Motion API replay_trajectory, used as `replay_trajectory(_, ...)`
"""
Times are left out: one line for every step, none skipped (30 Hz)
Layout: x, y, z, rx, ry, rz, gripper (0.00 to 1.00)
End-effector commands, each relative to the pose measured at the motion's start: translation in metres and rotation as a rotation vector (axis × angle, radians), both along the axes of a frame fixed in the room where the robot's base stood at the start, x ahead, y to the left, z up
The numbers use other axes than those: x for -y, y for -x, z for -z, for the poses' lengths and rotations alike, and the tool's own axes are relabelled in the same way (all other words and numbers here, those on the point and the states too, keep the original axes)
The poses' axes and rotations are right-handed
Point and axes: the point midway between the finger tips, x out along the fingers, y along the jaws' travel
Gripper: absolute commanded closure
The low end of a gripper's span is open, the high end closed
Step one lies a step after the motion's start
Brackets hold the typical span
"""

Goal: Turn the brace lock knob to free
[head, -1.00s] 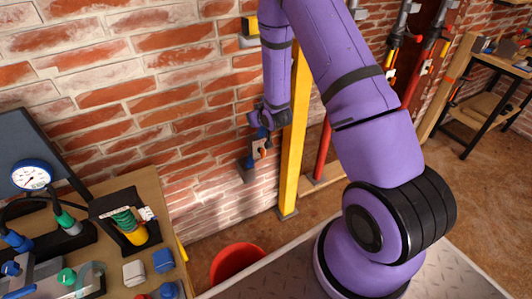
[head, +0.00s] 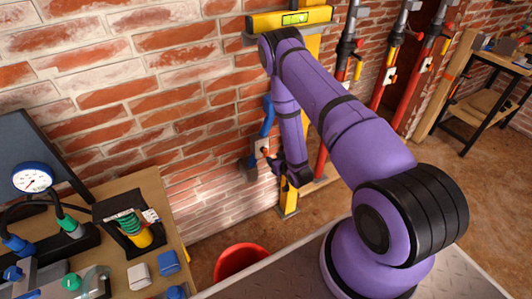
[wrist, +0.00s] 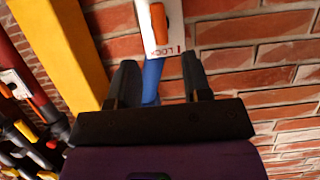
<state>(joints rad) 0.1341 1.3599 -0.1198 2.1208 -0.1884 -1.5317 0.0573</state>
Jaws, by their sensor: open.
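In the wrist view, the orange knob (wrist: 159,24) lies near the top edge on the white plate (wrist: 174,38), which carries the red word LOCK. A blue bar (wrist: 152,78) runs below the plate. My gripper (wrist: 160,72) is open, its two dark fingers on either side of the blue bar, with the knob beyond the fingertips. In the head view, the plate (head: 261,145) shows just left of my dark wrist, and the fingers are small and partly hidden.
A yellow post (head: 290,196) stands right beside the plate, topped by a yellow level (head: 290,19). Red pipes (head: 384,88) are farther right. A red bucket (head: 240,260) is on the floor below, and a bench (head: 172,216) with a gauge is at left.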

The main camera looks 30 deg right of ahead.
Motion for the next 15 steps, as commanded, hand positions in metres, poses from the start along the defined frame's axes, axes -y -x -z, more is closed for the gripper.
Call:
replay_trajectory(0.000, -0.008, 0.003, 0.003, 0.000, -0.001, 0.55)
replay_trajectory(0.000, -0.013, 0.005, 0.003, 0.000, -0.001, 0.55)
replay_trajectory(0.000, -0.020, 0.008, 0.002, 0.000, -0.001, 0.55)
replay_trajectory(0.000, -0.025, 0.010, 0.003, 0.000, -0.001, 0.55)
replay_trajectory(0.000, -0.030, 0.012, 0.002, 0.000, -0.001, 0.55)
replay_trajectory(-0.001, -0.037, 0.015, 0.002, 0.001, -0.001, 0.55)
replay_trajectory(0.000, -0.042, 0.017, 0.002, 0.001, -0.001, 0.55)
replay_trajectory(0.000, -0.046, 0.019, 0.001, 0.001, -0.001, 0.55)
replay_trajectory(0.000, -0.053, 0.021, 0.002, 0.001, -0.001, 0.55)
replay_trajectory(-0.001, -0.057, 0.023, 0.001, 0.001, -0.001, 0.55)
replay_trajectory(0.000, -0.061, 0.024, 0.001, 0.001, -0.001, 0.55)
replay_trajectory(0.000, -0.066, 0.026, 0.002, 0.001, -0.001, 0.55)
replay_trajectory(0.000, -0.069, 0.028, 0.001, 0.000, -0.001, 0.55)
replay_trajectory(0.000, -0.072, 0.029, 0.001, 0.000, -0.001, 0.55)
replay_trajectory(0.000, -0.075, 0.031, 0.001, 0.000, -0.001, 0.55)
